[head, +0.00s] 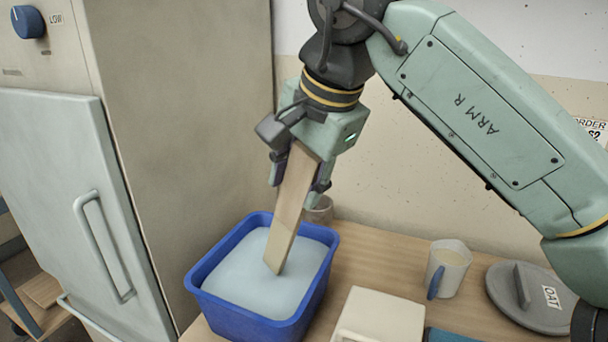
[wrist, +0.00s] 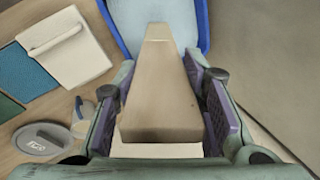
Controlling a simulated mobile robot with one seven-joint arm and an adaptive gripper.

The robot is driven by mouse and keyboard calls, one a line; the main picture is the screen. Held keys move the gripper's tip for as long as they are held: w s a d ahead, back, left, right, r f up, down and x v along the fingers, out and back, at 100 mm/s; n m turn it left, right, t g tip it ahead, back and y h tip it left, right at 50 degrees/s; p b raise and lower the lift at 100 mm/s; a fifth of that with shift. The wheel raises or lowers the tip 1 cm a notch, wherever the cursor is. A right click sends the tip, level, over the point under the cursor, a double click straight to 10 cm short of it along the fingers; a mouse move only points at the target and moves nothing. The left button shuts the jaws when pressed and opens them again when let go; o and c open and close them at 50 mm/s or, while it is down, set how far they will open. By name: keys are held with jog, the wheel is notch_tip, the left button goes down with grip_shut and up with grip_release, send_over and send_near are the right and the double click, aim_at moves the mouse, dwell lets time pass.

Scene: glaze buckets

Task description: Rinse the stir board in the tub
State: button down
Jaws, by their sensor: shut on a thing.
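My gripper (head: 298,168) is shut on the stir board (head: 289,212), a flat tan wooden board. The board slants downward, and its lower end meets the pale liquid in the blue tub (head: 321,281). How far the tip goes under the surface is hidden. In the wrist view, the board (wrist: 160,92) runs away from my gripper (wrist: 165,105) between the two purple-padded fingers, and part of the blue tub (wrist: 118,32) shows behind it.
A mug (head: 447,268) and a grey lid labelled OAT (head: 510,305) stand right of the tub. A cream box-like item (head: 378,318) lies close to the tub's right side. A tall cabinet (head: 185,130) rises close on the left.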

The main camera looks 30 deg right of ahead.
jog(key=shift+b+x, duration=2.45)
jog(key=shift+x, duration=2.35)
jog(key=shift+s, duration=0.1)
